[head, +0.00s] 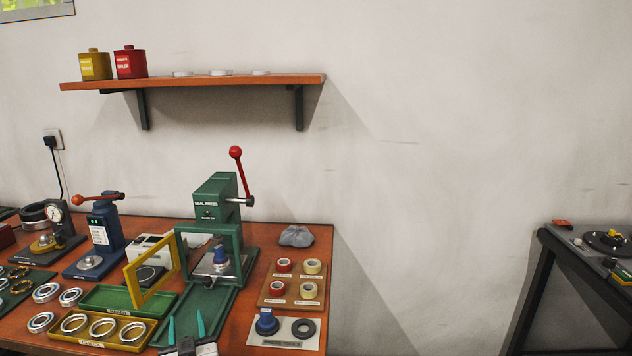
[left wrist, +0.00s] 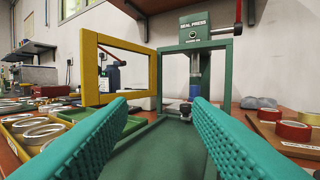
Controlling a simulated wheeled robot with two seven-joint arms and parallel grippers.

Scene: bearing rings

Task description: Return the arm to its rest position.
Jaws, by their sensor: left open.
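My left gripper (head: 187,334) shows at the bottom of the head view, its two teal fingers apart with nothing between them. In the left wrist view the open fingers (left wrist: 164,122) point toward the green seal press (left wrist: 205,20). In the head view the seal press (head: 214,190) stands behind the gripper, with its red-knobbed lever raised. A yellow frame (head: 153,277) stands open at the left of the press's green frame. A blue tool sits inside the press. My right gripper is not in view.
A yellow tray (head: 77,342) holds bearing rings, beside an empty-looking green tray (head: 112,296). A board with tape-like rolls (head: 271,296) and a plate with a blue press tool (head: 266,322) lie to the right. A shelf (head: 222,82) hangs above. Open space separates the bench from the right-hand table.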

